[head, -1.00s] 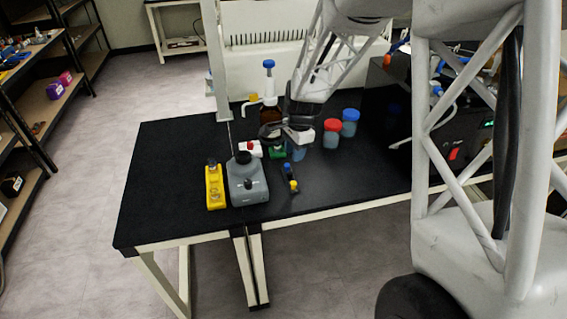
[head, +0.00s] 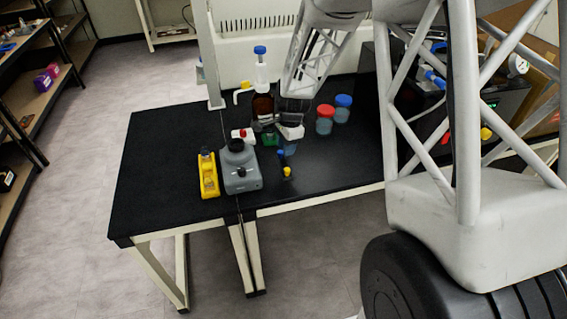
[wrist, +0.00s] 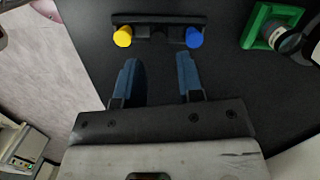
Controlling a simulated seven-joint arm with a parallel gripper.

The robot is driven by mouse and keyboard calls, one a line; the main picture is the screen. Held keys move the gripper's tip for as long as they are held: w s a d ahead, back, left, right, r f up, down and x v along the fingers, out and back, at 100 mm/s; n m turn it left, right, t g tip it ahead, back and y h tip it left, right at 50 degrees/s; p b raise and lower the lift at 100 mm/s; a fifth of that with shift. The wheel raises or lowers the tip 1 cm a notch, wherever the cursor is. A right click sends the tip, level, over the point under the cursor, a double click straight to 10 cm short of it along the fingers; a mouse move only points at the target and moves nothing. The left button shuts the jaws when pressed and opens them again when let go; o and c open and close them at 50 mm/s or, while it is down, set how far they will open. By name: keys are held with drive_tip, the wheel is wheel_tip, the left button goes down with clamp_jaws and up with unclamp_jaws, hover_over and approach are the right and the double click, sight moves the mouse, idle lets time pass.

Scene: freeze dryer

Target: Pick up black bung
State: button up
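A small black holder (wrist: 158,18) lies at the top of the wrist view, with a yellow piece (wrist: 122,37) and a blue piece (wrist: 194,37) at its ends. Between them is a dark piece (wrist: 157,36), which may be the black bung; its outline blends into the holder and the black tabletop. In the head view the yellow (head: 287,171) and blue (head: 281,152) pieces are on the table in front of my gripper (head: 288,147). My gripper (wrist: 159,76) is open, its two blue fingers apart with only dark tabletop between them, short of the holder.
A green holder (wrist: 256,22) with a pale-and-dark item is close by on the right. The table's left part is clear.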

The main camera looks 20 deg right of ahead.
sight(284, 160)
drive_tip(key=shift+f, duration=0.2)
drive_tip(key=shift+s+a+f, duration=0.1)
drive_tip(key=shift+a+f, duration=0.1)
drive_tip(key=shift+f, duration=1.05)
drive_tip(key=shift+s+a+f, duration=0.1)
drive_tip(key=shift+a+f, duration=0.1)
drive_tip(key=shift+f, duration=1.05)
drive_tip(key=c, duration=0.5)
